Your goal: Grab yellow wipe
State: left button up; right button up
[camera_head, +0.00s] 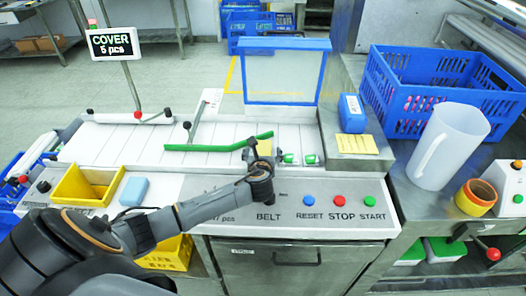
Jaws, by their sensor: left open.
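A flat yellow piece, which looks like the yellow wipe (357,144), lies on the steel ledge at the right of the belt, in front of a small blue container. My left gripper (262,152) is open over the front edge of the white belt, to the left of this piece and apart from it. A small dull-yellow patch (265,147) shows by its fingers; I cannot tell what it is. My right gripper is not in view.
A green bar (218,146) and small green items (289,158) lie on the belt around my left gripper. A blue crate (432,85), a white jug (448,145) and a tape roll (475,197) stand at the right. A yellow bin (88,187) and blue sponge (133,191) are at the left.

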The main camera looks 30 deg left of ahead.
pick_arm(q)
jog(key=shift+x, duration=1.3)
jog(key=shift+s, duration=0.1)
jog(key=c, duration=1)
